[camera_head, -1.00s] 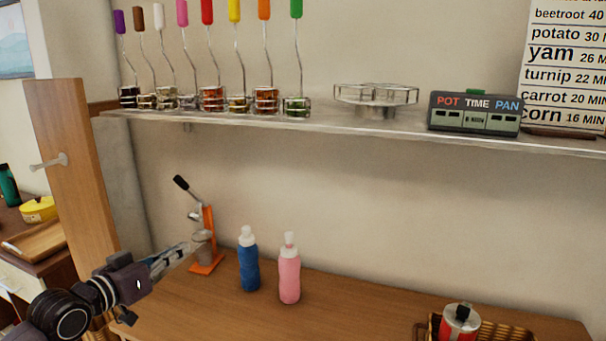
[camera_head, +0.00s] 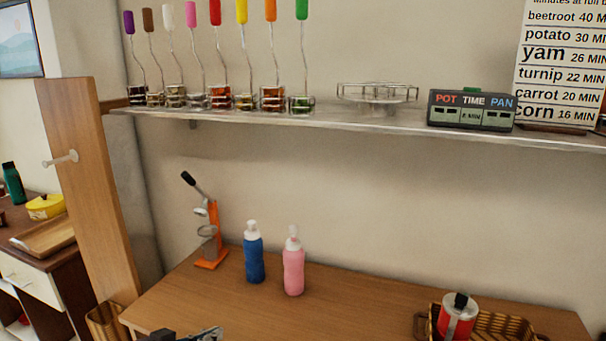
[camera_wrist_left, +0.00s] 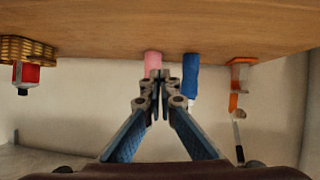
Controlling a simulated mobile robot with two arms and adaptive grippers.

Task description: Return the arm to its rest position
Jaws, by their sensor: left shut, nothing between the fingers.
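My left gripper (camera_head: 208,333) only just shows at the bottom edge of the head view, in front of the table (camera_head: 345,312). In the left wrist view its fingers (camera_wrist_left: 158,76) are closed together at the tips with nothing between them. That view is upside down, with the table at the top. The rest of the left arm is out of the head view. My right gripper is in neither view.
A blue bottle (camera_head: 254,258), a pink bottle (camera_head: 293,270) and an orange press (camera_head: 212,240) stand on the table. A basket (camera_head: 500,322) holds a red can (camera_head: 457,322). A shelf (camera_head: 350,127) runs above. A wooden panel (camera_head: 85,180) stands left.

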